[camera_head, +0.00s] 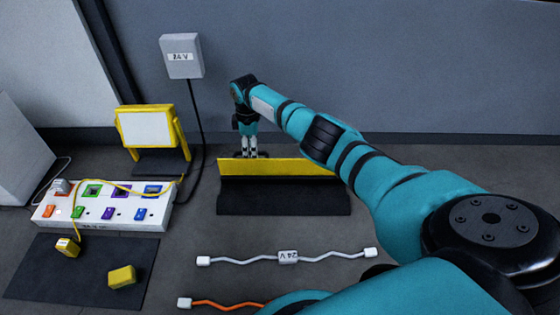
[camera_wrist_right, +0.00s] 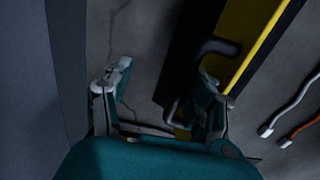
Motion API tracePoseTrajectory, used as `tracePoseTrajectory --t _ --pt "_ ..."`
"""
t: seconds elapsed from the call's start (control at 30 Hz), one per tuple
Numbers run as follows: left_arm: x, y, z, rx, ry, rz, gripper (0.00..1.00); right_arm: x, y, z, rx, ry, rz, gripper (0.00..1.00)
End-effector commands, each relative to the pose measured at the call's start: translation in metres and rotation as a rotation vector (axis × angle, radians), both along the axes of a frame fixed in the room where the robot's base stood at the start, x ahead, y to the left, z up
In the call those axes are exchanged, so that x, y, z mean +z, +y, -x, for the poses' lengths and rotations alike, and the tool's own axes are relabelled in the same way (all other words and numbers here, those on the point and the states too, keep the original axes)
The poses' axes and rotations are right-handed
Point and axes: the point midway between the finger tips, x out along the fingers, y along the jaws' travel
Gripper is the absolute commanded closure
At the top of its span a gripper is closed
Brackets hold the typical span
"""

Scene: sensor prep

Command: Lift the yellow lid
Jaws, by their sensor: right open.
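The yellow lid (camera_head: 300,167) shows as a long yellow strip along the back of a low black box (camera_head: 283,197) in the head view. In the right wrist view the lid (camera_wrist_right: 262,35) is a yellow band at the upper right, beside a dark surface with a dark bent handle (camera_wrist_right: 216,46). My right gripper (camera_head: 249,152) points down at the lid's back edge, left of its middle. In the right wrist view its fingers (camera_wrist_right: 165,75) are apart. One finger overlaps the handle; whether they touch I cannot tell. My left gripper is out of view.
A white switch panel (camera_head: 100,223) with coloured switches stands at the left. A yellow-framed lamp (camera_head: 145,128) is behind it. Yellow blocks lie on a dark mat (camera_head: 50,285). A white cable (camera_head: 240,260) and an orange cable (camera_head: 215,304) lie in front. The wall (camera_head: 400,60) is close behind.

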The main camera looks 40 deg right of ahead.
Motion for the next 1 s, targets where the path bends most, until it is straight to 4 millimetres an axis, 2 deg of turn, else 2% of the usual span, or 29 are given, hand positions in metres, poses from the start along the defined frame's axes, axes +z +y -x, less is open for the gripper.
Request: tracePoseTrajectory --t 1.0 --pt "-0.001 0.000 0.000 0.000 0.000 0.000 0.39 0.056 -0.015 -0.021 -0.001 -0.001 -0.002 0.42"
